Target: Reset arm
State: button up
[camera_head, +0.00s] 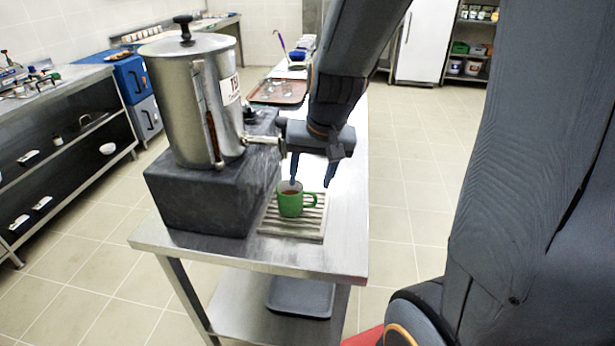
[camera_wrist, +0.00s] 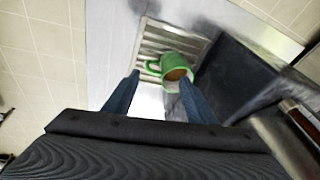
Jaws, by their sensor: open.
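My gripper (camera_head: 312,172) is open and empty. It hangs just above and slightly right of a green mug (camera_head: 291,203), apart from it as far as I can tell. The mug stands upright on a slatted drip tray (camera_head: 311,229) with its handle to the right, and holds brown liquid. In the wrist view my gripper's two fingers (camera_wrist: 160,88) show open, with the mug (camera_wrist: 166,68) beyond them on the tray (camera_wrist: 148,48).
A large steel urn (camera_head: 180,100) stands on a dark block (camera_head: 195,205) left of the mug, its tap near my gripper. A brown tray (camera_head: 268,93) lies farther back on the steel table (camera_head: 350,230). Floor to the right is clear.

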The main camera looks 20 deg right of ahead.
jog(key=shift+s+a, duration=0.1)
jog(key=shift+s, duration=0.05)
jog(key=s+a+f+n+g, duration=0.2)
jog(key=s+f+n, duration=0.1)
jog(key=s, duration=0.6)
jog(key=shift+s+f+n+h, duration=0.2)
jog(key=shift+n+h, duration=0.1)
jog(key=shift+n, duration=0.2)
jog(key=shift+a, duration=0.1)
dwell(0.4)
